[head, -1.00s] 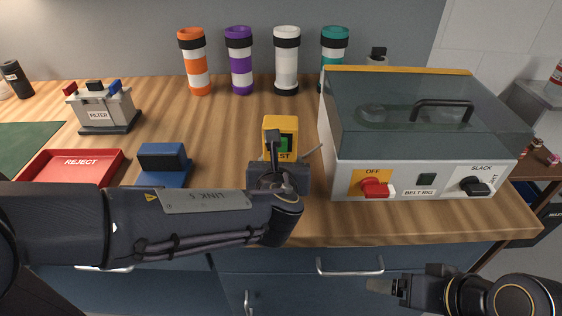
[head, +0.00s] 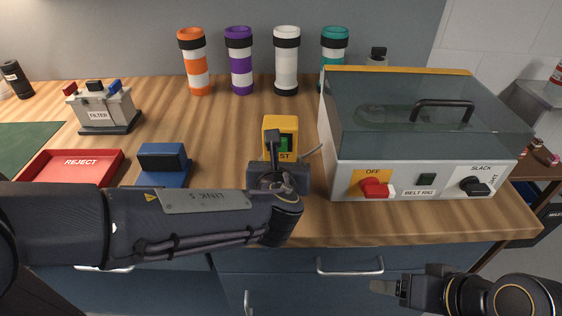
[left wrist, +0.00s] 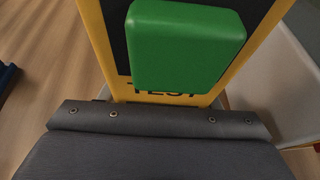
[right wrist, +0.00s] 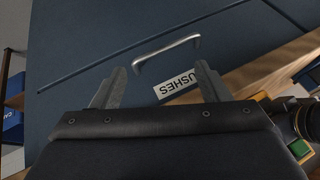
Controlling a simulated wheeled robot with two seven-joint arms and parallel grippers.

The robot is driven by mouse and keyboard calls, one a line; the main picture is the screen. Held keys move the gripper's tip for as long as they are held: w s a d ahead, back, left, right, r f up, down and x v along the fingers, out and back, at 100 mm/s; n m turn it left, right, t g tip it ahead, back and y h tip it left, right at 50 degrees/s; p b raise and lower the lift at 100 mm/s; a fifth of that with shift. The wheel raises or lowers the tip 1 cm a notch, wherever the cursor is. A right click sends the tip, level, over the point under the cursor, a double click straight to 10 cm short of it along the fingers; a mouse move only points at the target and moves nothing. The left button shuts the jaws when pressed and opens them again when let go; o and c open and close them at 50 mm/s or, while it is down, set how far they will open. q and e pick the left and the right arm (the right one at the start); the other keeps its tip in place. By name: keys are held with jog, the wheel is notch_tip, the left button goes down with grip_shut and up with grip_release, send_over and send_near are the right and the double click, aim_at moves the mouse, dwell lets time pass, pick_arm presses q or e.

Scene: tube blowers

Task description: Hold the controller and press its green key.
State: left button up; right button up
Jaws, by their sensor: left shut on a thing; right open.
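The yellow controller (head: 281,123) stands on the wooden worktop left of the belt rig, with part of its TEST label showing. Its green key (head: 286,139) is partly hidden behind my left gripper (head: 274,160) in the head view. In the left wrist view the green key (left wrist: 187,45) is large and close, on the yellow face (left wrist: 103,40) of the controller. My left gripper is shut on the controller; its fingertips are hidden. My right gripper (head: 385,288) is open and empty, low in front of the worktop, and shows in the right wrist view (right wrist: 158,88) before a drawer.
The belt rig (head: 345,178) with a clear cover and red OFF switch (head: 376,188) stands right of the controller. Several coloured tubes (head: 287,62) stand behind.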

grip_shut()
dwell(1.4)
